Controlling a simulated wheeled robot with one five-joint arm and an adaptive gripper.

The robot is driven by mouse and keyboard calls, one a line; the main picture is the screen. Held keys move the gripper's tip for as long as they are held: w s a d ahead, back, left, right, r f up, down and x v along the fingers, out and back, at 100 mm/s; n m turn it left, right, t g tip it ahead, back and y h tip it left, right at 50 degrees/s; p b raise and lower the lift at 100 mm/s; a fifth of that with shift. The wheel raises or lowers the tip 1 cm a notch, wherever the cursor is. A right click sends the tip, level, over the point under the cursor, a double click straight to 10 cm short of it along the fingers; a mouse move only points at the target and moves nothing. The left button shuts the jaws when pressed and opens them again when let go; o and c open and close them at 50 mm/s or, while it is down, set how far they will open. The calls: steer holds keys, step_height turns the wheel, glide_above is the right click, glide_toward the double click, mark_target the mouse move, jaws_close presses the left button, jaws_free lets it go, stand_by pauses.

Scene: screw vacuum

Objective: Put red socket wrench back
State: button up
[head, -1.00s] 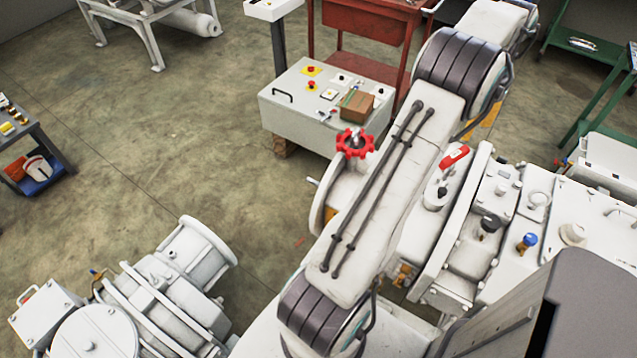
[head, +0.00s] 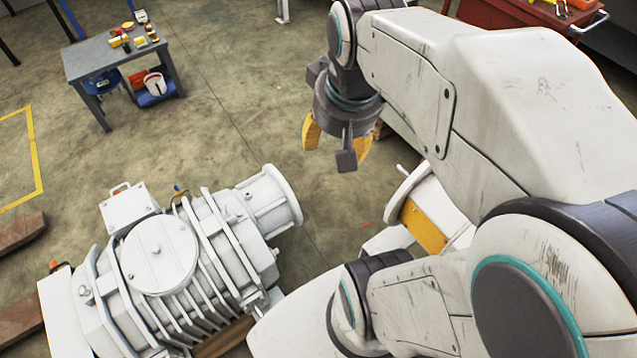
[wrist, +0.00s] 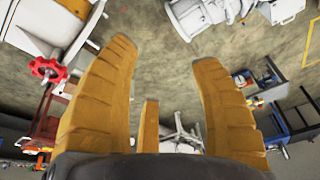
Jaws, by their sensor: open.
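My gripper (head: 337,142) hangs in the air at the upper middle of the head view, over the bare floor. In the wrist view its orange-yellow fingers (wrist: 163,62) are spread apart, with only floor and distant equipment seen between them. I cannot make out the red socket wrench in either view now. My arm hides much of the right half of the head view.
A white ribbed pump (head: 165,260) stands at the lower left. A grey table (head: 88,58) with small items is behind it. A red cart (head: 500,14) is at the upper right. A red handwheel (wrist: 48,70) shows in the wrist view. Open floor lies between pump and table.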

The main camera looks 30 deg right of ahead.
steer(key=s+a+f+n+t+y, duration=0.1)
steer(key=s+a+f+n, duration=0.2)
steer(key=s+a, duration=0.2)
steer(key=shift+a+n, duration=0.4)
steer(key=shift+a, duration=0.3)
steer(key=shift+w, duration=0.1)
stand_by(0.6)
